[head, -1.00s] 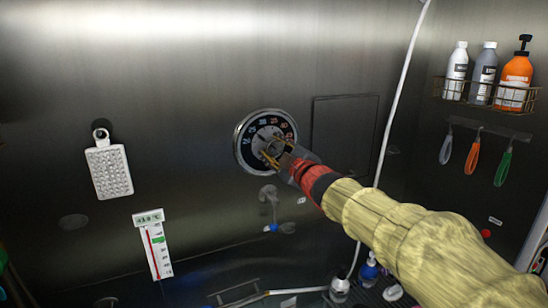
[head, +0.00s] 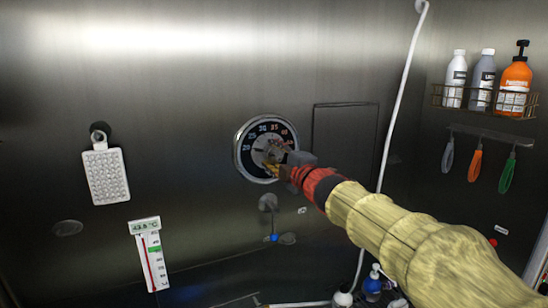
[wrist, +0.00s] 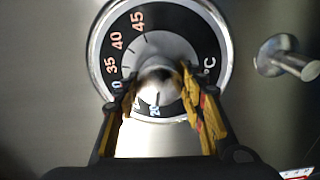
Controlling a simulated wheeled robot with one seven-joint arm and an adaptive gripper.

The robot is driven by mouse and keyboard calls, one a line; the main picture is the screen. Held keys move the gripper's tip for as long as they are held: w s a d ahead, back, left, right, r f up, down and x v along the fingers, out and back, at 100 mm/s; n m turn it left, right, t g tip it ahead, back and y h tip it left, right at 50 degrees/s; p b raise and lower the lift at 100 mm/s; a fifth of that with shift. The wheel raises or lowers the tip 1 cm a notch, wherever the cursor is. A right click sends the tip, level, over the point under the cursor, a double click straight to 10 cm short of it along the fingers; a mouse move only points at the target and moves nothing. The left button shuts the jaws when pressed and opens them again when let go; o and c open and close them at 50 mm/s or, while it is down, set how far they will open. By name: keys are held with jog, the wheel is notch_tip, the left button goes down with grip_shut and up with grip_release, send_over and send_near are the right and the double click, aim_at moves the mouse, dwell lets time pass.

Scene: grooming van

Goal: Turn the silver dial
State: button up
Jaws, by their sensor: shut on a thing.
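The silver dial (head: 236,150) is a round gauge on the steel wall, with a bright rim and a black ring of orange and pale numbers. It also shows in the wrist view (wrist: 225,60). Its central silver knob (wrist: 155,76) sits between the fingertips. My gripper (head: 273,162) reaches in from the right and is shut on this knob; it also shows in the wrist view (wrist: 157,92), with one finger on each side. The fingers hide part of the lower scale, and the knob's pointer is hard to make out.
A thermometer (head: 152,262) with a digital readout and a perforated white shower head (head: 105,176) are on the wall at left. A spout (head: 268,203) sticks out below the dial. A white hose (head: 402,90) hangs at right, near a bottle rack (head: 486,101).

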jog(key=shift+f, duration=0.1)
jog(key=shift+c, duration=0.2)
jog(key=o, duration=1.2)
jog(key=v, duration=1.2)
jog(key=shift+a, duration=0.1)
